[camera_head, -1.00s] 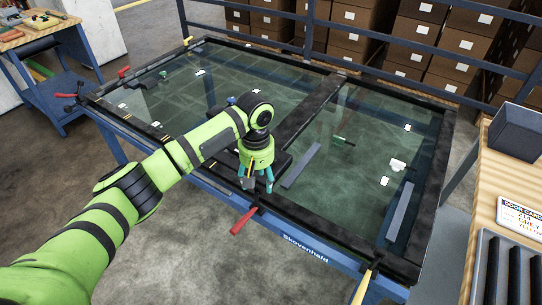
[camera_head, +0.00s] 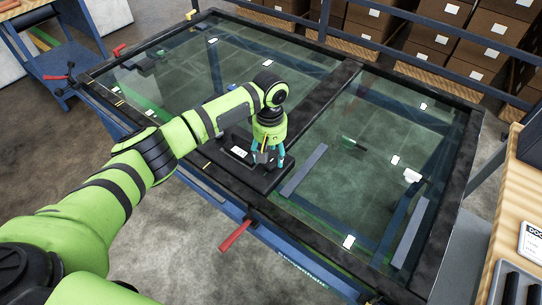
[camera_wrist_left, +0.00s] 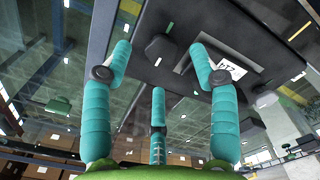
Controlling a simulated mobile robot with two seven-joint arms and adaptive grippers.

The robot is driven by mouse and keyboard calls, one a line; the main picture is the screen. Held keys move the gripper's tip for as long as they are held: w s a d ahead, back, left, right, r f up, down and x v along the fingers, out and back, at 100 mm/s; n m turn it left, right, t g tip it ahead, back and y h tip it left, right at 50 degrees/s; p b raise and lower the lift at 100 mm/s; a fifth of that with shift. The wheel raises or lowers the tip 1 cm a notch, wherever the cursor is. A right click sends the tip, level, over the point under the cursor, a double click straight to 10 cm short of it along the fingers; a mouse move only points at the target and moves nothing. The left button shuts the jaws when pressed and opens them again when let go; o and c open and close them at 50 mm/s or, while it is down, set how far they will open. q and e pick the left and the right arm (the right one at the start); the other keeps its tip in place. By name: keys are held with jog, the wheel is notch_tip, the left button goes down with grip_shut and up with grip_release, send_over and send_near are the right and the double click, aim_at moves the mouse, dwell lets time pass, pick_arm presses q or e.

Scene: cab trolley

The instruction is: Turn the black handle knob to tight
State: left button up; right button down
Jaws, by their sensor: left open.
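A dark round knob (camera_wrist_left: 160,47) sits on a black plate (camera_wrist_left: 205,22) in the left wrist view, between and beyond my spread fingers. I see no tight mark. In the head view, the black lock plate with a white label (camera_head: 239,152) lies on the near side of the frame's middle bar; the knob is hidden there by my gripper. My left gripper (camera_head: 267,158) points down over this plate. Its teal fingers stand open and empty in the left wrist view (camera_wrist_left: 158,65), apart from the knob as far as I can tell. My right gripper is out of view.
A large black-framed glass panel (camera_head: 352,72) lies on a blue trolley (camera_head: 290,262). A red-handled clamp (camera_head: 235,235) sticks out at the near edge; another red handle (camera_head: 57,77) is at the left. A wooden bench (camera_head: 520,200) stands at the right.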

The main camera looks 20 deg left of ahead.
aim_at(270, 164)
pick_arm(q)
notch_tip(270, 164, down, 3)
jog(key=shift+f, duration=0.2)
jog(key=shift+w+f, duration=0.15)
jog(key=shift+f, duration=0.05)
jog(key=c, duration=0.6)
jog(key=shift+f, duration=0.1)
jog(key=c, duration=0.5)
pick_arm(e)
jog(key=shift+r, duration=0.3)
